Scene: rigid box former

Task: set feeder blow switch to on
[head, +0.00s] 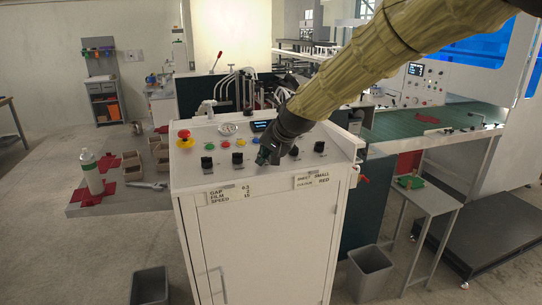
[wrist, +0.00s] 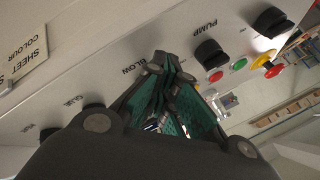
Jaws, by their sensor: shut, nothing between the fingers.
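The feeder control panel is the sloped top of a white cabinet (head: 265,235) in the head view. In the wrist view the printed BLOW label (wrist: 140,70) shows just left of my fingertips.
The black PUMP knob (wrist: 209,54) is close to my fingers on the right. Other black knobs (head: 207,162) stand along the row. A red emergency button (head: 185,138) and coloured buttons sit behind them. A bottle (head: 90,172) stands on the left side table.

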